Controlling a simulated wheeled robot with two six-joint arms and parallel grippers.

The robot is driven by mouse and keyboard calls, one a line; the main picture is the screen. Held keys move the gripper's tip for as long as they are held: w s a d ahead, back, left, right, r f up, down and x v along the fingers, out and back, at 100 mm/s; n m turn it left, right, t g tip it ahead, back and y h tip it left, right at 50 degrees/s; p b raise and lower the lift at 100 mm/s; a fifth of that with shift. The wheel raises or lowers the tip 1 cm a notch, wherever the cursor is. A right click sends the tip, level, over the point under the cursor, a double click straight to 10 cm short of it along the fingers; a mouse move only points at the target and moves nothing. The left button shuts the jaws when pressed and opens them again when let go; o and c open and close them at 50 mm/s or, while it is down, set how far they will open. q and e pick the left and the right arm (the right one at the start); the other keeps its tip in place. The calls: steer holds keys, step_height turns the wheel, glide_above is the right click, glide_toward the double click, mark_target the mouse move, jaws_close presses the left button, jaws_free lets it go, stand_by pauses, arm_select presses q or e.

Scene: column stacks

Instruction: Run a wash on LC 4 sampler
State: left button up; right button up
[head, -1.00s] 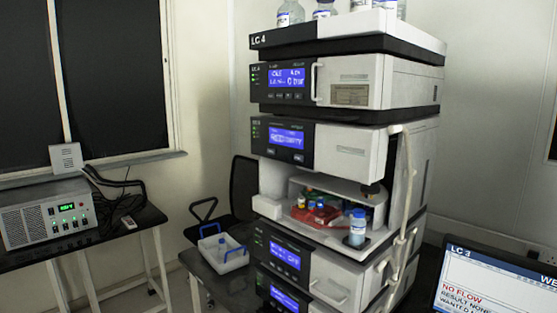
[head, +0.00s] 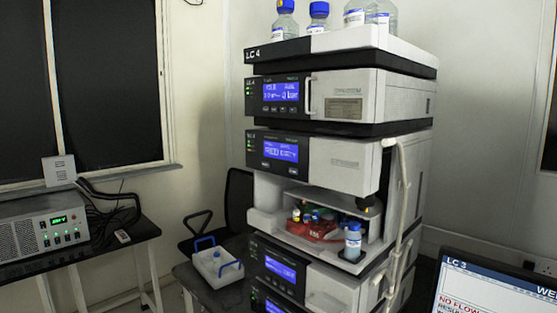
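The LC 4 stack (head: 340,60) stands in the middle of the head view, labelled LC 4 on its top tray. The module with the open bay is its sampler (head: 330,160), with a lit blue display (head: 281,151) whose text is too small to read surely. Inside the bay a red rack (head: 312,228) holds several coloured-cap vials. A clear bottle with a blue cap (head: 353,242) stands at the bay's front right. Neither of my grippers shows in the view.
Several bottles (head: 285,22) stand on the top tray. A white carrier with blue handles (head: 217,266) sits on a dark table at left. A screen labelled LC 3 (head: 497,290) is at lower right. A grey instrument (head: 42,236) stands on the left bench; a chair is behind.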

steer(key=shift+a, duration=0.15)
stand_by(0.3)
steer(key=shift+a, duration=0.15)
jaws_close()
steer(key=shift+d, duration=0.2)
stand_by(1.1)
